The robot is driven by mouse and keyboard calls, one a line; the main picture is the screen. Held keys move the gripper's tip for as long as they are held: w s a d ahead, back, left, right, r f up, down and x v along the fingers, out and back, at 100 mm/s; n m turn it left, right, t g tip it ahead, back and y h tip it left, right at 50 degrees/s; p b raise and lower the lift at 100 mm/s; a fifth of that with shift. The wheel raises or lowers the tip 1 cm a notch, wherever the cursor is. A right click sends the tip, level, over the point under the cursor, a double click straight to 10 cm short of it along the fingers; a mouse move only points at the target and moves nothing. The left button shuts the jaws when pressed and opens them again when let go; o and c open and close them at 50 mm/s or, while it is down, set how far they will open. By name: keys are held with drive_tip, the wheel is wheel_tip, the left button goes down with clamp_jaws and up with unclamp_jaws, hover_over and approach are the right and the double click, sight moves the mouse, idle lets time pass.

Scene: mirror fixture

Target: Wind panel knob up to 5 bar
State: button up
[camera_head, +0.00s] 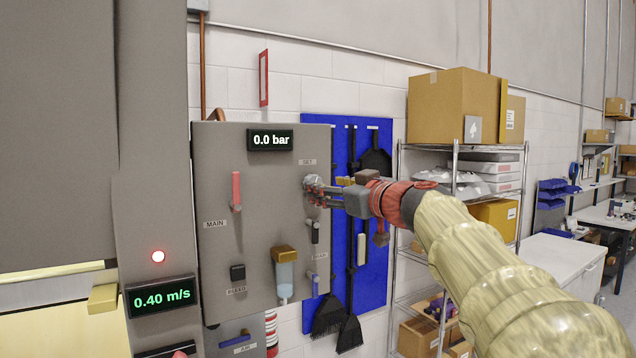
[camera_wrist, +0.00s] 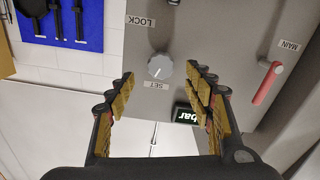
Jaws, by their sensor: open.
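The grey round knob (camera_wrist: 160,66) on the panel bears a white pointer mark and sits beside the label SET. It also shows in the head view (camera_head: 311,184), partly covered by my gripper (camera_head: 323,191). In the wrist view my gripper (camera_wrist: 160,80) is open, with one finger on each side of the knob; I cannot tell whether they touch it. The pressure display (camera_head: 271,140) on the grey panel (camera_head: 270,190) reads 0.0 bar. Part of this display also shows in the wrist view (camera_wrist: 187,115).
A red MAIN lever (camera_head: 236,190) is left of the knob. A black lever (camera_head: 314,231) stands close below it. A brass-topped bowl (camera_head: 285,270) projects lower down. A blue tool board (camera_head: 375,280) and a loaded shelf (camera_head: 455,146) stand to the right.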

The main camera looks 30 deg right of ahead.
drive_tip(key=shift+w+a+p, duration=0.15)
drive_tip(key=shift+w+p, duration=0.55)
drive_tip(key=shift+w, duration=2)
drive_tip(key=c, duration=0.3)
drive_tip(key=c, duration=0.7)
drive_tip(key=shift+c, duration=0.7)
drive_tip(key=shift+m+b, duration=0.3)
drive_tip(key=shift+b, duration=0.1)
